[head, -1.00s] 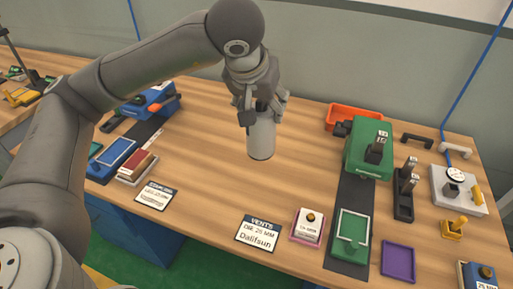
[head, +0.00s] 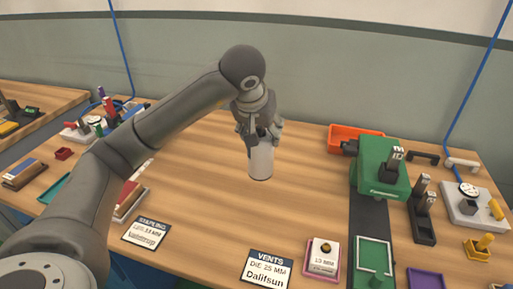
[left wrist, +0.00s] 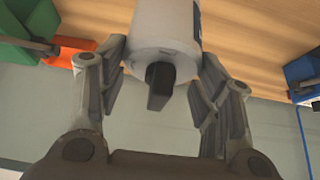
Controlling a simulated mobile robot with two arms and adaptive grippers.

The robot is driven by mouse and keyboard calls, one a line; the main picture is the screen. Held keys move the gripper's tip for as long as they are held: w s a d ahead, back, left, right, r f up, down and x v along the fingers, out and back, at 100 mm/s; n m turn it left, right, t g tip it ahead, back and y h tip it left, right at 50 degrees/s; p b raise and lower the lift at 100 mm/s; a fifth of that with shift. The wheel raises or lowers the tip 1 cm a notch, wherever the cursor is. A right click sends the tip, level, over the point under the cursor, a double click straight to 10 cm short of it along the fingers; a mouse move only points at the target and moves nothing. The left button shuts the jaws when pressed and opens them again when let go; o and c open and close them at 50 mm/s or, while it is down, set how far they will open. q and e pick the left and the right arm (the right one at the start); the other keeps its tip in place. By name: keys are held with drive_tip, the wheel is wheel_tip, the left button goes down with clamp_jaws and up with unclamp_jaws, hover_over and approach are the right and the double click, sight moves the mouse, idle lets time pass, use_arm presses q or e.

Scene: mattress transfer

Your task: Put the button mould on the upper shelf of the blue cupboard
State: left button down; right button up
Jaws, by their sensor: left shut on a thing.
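My left gripper (head: 258,138) is shut on a pale grey cylinder (head: 261,162) and holds it upright over the middle of the bench. The left wrist view shows the cylinder (left wrist: 165,35) between the two fingers, with a dark tab at its near end. I cannot tell for sure which thing is the button mould. A pale block with a dark-and-yellow knob and a "13 MM" label (head: 322,266) sits on a pink tray at the front. A strip of blue below the bench's front edge may be the cupboard; its shelves are hidden. My right gripper is out of view.
A green press (head: 380,182), an orange tray (head: 350,134), black stands and a dial gauge plate (head: 470,205) stand at the right. "VENTS" (head: 268,268) and "STAPLING" (head: 147,233) cards lie at the front. The bench (head: 215,200) is bare around the cylinder.

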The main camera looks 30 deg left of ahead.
use_arm(q)
drive_tip(key=a+p+x, duration=0.1)
drive_tip(key=a+x, duration=0.1)
drive_tip(key=x, duration=0.9)
drive_tip(key=shift+a, duration=0.35)
drive_tip(key=shift+f, duration=0.1)
drive_tip(key=shift+f, duration=0.1)
drive_tip(key=shift+c, duration=2.1)
unclamp_jaws()
